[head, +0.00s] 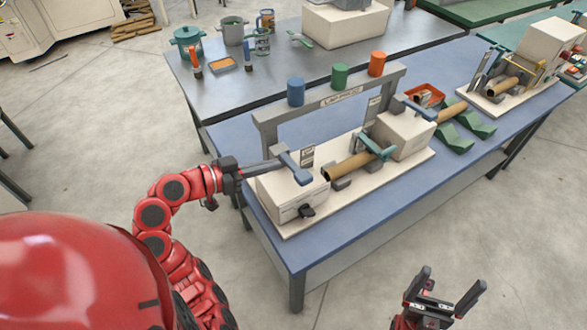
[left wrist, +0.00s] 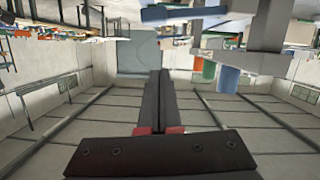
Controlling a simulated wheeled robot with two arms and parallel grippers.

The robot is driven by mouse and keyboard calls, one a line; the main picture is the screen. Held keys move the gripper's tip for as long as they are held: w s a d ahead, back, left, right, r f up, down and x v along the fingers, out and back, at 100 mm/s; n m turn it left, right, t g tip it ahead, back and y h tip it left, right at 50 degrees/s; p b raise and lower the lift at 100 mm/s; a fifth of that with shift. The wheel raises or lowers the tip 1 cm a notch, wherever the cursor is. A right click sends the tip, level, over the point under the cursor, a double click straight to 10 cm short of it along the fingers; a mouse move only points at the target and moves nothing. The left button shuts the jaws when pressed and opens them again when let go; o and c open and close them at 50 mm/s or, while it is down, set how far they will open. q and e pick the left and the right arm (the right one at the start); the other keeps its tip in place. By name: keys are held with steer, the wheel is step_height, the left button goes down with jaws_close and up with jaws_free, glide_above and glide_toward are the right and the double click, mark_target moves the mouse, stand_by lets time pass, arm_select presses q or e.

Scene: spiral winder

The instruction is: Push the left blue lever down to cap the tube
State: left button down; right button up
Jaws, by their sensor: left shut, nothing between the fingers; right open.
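The left blue lever (head: 294,166) stands raised on the left cream block (head: 288,198) of the winder, its T-shaped handle slanting down to the right in the head view. My left gripper (head: 272,168) is shut and empty, its fingers reaching to the lever from the left; whether they touch it I cannot tell. In the left wrist view the shut fingers (left wrist: 160,75) point ahead, and a blue-grey bar of the lever (left wrist: 185,13) shows above them. The brown tube (head: 347,166) lies between the two blocks, under a teal clamp (head: 375,146). My right gripper (head: 443,297) is open, away from the table.
A grey frame (head: 330,98) with blue, green and orange cylinders stands behind the winder. The right block (head: 405,134) bears another blue lever (head: 412,107). Green supports (head: 462,135) lie to the right. The blue tabletop (head: 345,222) in front is clear.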

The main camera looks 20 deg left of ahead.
mark_target(291, 164)
arm_select(q)
steer(key=w+d+f+p, duration=0.4)
steer(key=f, duration=0.1)
steer(key=shift+w+d+f, duration=0.2)
steer(key=shift+w+f, duration=0.05)
steer(key=shift+f, duration=0.05)
